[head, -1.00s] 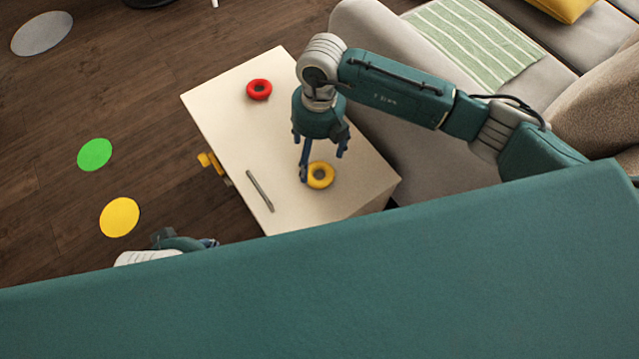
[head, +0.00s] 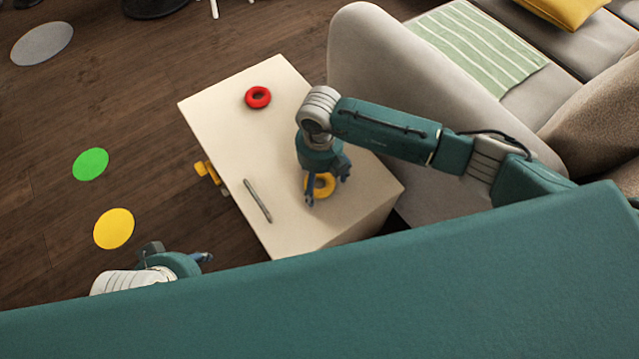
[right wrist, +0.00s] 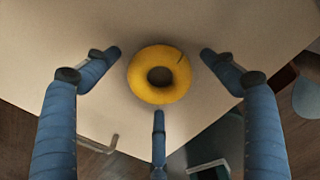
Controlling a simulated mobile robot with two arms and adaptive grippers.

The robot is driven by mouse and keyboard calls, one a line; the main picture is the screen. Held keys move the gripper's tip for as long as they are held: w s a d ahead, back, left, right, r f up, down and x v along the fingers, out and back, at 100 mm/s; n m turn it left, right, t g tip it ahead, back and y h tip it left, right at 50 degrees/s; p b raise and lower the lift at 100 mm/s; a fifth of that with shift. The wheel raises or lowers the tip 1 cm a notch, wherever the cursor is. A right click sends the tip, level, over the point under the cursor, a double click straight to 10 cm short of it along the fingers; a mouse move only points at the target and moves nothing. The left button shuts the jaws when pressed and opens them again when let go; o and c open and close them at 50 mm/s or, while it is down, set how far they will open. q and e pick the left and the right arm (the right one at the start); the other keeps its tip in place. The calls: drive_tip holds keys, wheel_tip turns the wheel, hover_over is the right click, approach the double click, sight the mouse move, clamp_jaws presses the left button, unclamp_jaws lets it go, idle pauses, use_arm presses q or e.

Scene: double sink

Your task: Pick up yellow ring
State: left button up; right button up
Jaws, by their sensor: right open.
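The yellow ring (head: 321,188) lies flat on the pale table (head: 225,115), partly hidden by my right gripper (head: 328,189) in the head view. In the right wrist view the whole yellow ring (right wrist: 158,75) shows between the spread fingers of my right gripper (right wrist: 160,72). These fingers are open, with gaps to the ring at left and right; the lower finger is close to its edge, and I cannot tell if it touches. My left gripper (head: 200,260) is at the lower left, beside the table. Its fingers are too small and covered to read.
A red ring (head: 258,97) lies at the table's far end. A grey handle (head: 257,200) lies along its left part, and a yellow object (head: 208,172) is at its left edge. A beige sofa (head: 380,80) stands close on the right. Coloured discs lie on the floor at left.

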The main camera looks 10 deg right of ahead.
drive_tip(key=c, duration=1.2)
drive_tip(key=shift+o, duration=0.2)
drive_tip(key=shift+r, duration=0.1)
